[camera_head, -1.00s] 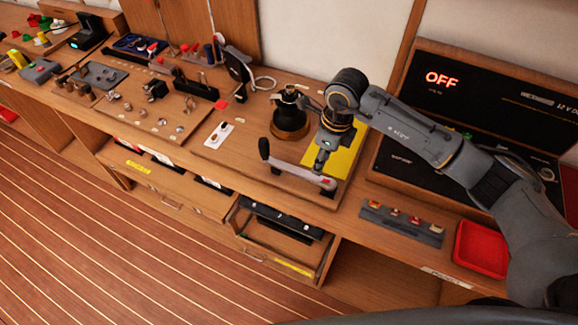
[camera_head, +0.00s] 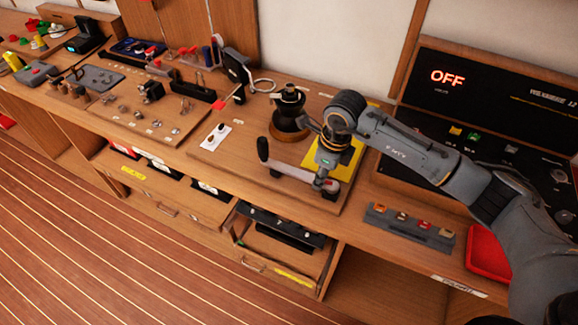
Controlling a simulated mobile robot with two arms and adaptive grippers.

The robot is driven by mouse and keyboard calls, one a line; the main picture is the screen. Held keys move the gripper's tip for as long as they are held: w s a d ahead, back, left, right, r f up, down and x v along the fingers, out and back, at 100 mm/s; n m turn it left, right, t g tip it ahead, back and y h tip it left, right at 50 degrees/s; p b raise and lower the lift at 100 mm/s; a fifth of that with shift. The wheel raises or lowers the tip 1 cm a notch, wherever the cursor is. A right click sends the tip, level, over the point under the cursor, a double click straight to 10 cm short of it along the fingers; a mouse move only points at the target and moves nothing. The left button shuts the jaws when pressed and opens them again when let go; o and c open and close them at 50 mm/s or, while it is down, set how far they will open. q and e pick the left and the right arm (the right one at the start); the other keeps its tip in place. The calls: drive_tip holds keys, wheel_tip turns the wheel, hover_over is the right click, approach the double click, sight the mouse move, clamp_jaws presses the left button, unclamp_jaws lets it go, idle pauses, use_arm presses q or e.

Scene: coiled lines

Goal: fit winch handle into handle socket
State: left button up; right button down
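The winch handle (camera_head: 292,171) is a grey bar with a black upright grip (camera_head: 263,150) at its left end. It lies along the front of the wooden board, with small dark blocks under it. The winch (camera_head: 290,115), a dark drum on a bronze-coloured base, stands just behind it; the socket opening on its top is too small to make out. My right gripper (camera_head: 327,180) points down at the bar's right end. Its fingers overlap the bar end, and I cannot tell whether they grip it. My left gripper is out of view.
A yellow panel (camera_head: 345,164) lies partly behind my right gripper. A black instrument box (camera_head: 497,75) reading OFF stands at the right, with a red tray (camera_head: 484,254) in front. An open drawer (camera_head: 290,262) sits below the bench edge. A white switch plate (camera_head: 213,137) is left of the winch.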

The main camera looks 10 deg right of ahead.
drive_tip(key=shift+r, duration=0.45)
idle(0.5)
drive_tip(key=shift+r+p, duration=1.1)
drive_tip(key=shift+r, duration=1.1)
drive_tip(key=shift+w, duration=0.1)
